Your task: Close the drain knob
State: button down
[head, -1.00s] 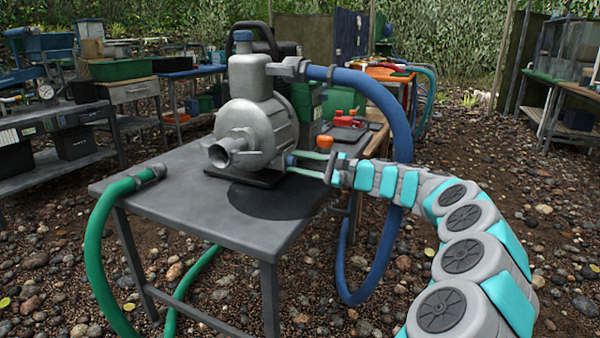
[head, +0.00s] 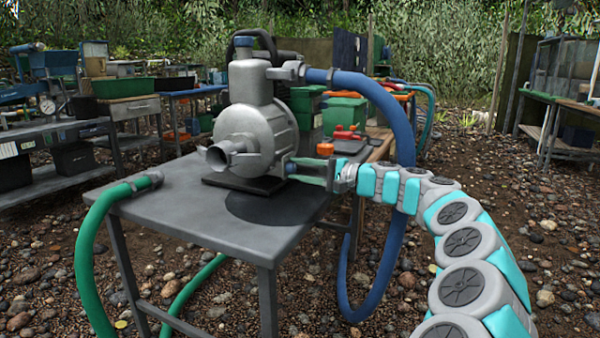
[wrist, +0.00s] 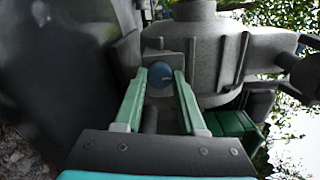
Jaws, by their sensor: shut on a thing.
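The silver-grey pump (head: 252,135) stands on a dark base plate on the grey metal table (head: 270,240). The drain knob (wrist: 160,75) is a small blue round knob low on the pump housing in the wrist view. My gripper (wrist: 161,78) has its two green fingers on either side of the knob, shut on it.
A blue hose (head: 395,140) arches from the pump top and hangs down behind my arm. A green hose (head: 92,240) runs off the table's left edge. Red parts and an orange knob (head: 325,146) lie behind my gripper. The table front is clear.

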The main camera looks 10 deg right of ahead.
jog(key=c, duration=0.5)
grip_release()
jog(key=p+v, duration=0.1)
jog(key=v, duration=0.6)
jog(key=shift+s+d, duration=0.25)
